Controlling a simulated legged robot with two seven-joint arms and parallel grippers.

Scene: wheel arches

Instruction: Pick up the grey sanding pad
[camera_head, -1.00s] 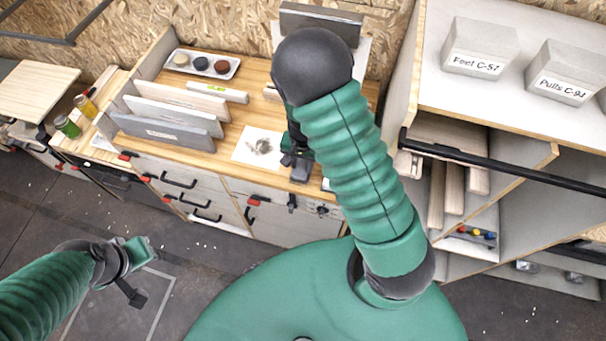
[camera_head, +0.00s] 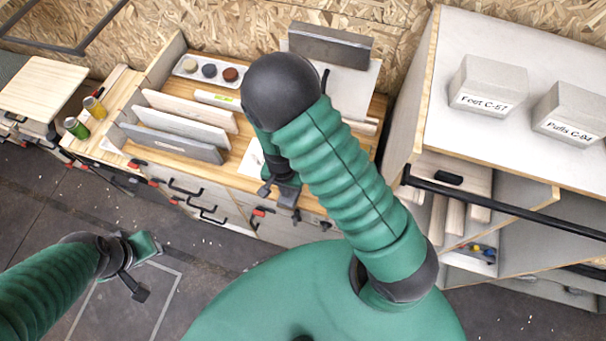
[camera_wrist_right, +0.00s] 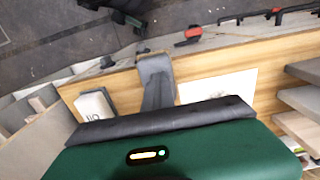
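My right gripper (camera_head: 280,195) is low over the front edge of the wooden worktop, right of the white sheet (camera_head: 252,160). My forearm covers much of it. In the right wrist view a mid-grey piece (camera_wrist_right: 156,82) sticks out beyond my gripper body, over the worktop edge. I cannot tell whether it is the grey sanding pad or a finger of mine. No pad shows clearly apart from it. The right fingers' opening is unclear. My left gripper (camera_head: 136,268) hangs over the floor at the lower left, away from the bench; its opening is unclear.
Upright boards (camera_head: 180,135) stand left on the worktop, with a tray of round pots (camera_head: 208,70) behind. A dark grey block (camera_head: 330,45) stands at the back. A pale box (camera_wrist_right: 95,104) lies beside the gripper. A shelf unit (camera_head: 430,100) rises at the right.

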